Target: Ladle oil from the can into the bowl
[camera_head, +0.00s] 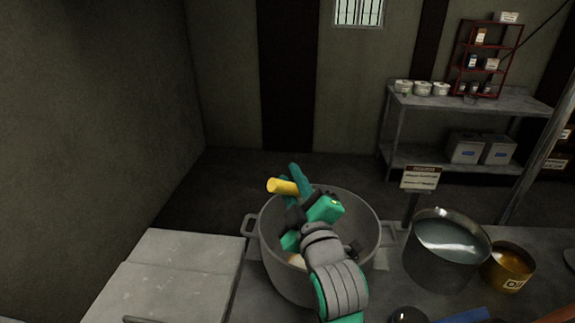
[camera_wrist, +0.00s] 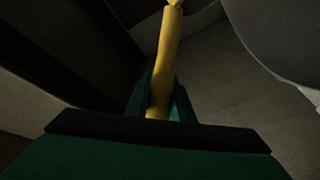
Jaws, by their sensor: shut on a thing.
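My gripper (camera_head: 292,184) is shut on a yellow handle (camera_head: 281,187), most likely the ladle's, over the large grey two-handled pot (camera_head: 372,243). In the wrist view the handle (camera_wrist: 168,55) runs upward from between my green fingers (camera_wrist: 163,100). No ladle cup can be made out. Which vessel is the bowl I cannot tell. My arm hides much of the pot's inside, where a small pale patch shows.
A metal pot (camera_head: 452,268) of pale liquid stands between the large pot and the oil can. A small sign (camera_head: 420,178) stands behind it. Pale slabs (camera_head: 165,280) lie at left. A blue-handled tool (camera_head: 465,315) is at the front edge. A metal shelf (camera_head: 470,100) is behind.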

